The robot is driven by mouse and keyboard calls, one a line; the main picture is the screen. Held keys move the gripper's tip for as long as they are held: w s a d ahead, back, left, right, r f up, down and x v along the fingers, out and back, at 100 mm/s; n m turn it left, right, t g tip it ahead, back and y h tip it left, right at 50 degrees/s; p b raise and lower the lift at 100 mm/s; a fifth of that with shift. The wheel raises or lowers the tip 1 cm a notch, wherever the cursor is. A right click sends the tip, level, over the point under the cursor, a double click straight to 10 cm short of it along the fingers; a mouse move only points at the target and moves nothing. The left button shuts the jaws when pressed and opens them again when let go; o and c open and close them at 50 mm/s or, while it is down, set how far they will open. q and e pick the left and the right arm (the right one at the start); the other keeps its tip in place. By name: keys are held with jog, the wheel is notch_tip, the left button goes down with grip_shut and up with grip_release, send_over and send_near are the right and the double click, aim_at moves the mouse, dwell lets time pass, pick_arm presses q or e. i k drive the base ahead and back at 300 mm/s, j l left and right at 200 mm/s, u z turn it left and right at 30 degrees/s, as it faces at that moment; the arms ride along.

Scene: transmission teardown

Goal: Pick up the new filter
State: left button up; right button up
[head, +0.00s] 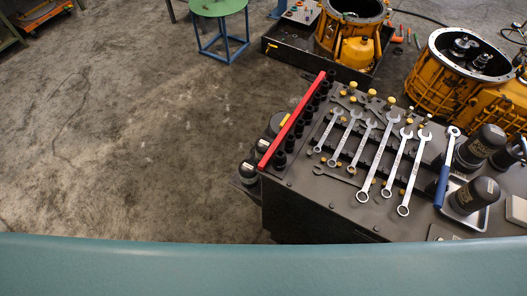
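Several black cylindrical canisters that look like oil filters are in the head view. One black filter (472,195) lies tilted in a small silver tray (478,222) at the right of the dark workbench (305,200). Another black filter (480,147) with pale lettering is just behind it. Dark cylinders (250,172) also sit in a row at the bench's left side. I cannot tell which of them is the new filter. Neither of my grippers is in view.
Wrenches (378,160), a blue-handled ratchet (446,165) and a red rail (292,120) of sockets cover the bench. Orange gearbox housings (437,85) stand behind, and a green stool (218,8) at the back. The concrete floor (130,140) at left is clear.

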aim_at(262, 144)
jog(key=z, duration=2.6)
jog(key=u, duration=2.6)
jog(key=j+u, duration=0.15)
jog(key=u, duration=0.35)
jog(key=i+j+u, duration=0.15)
jog(key=u, duration=0.35)
jog(key=i+j+u, duration=0.1)
jog(key=u, duration=0.35)
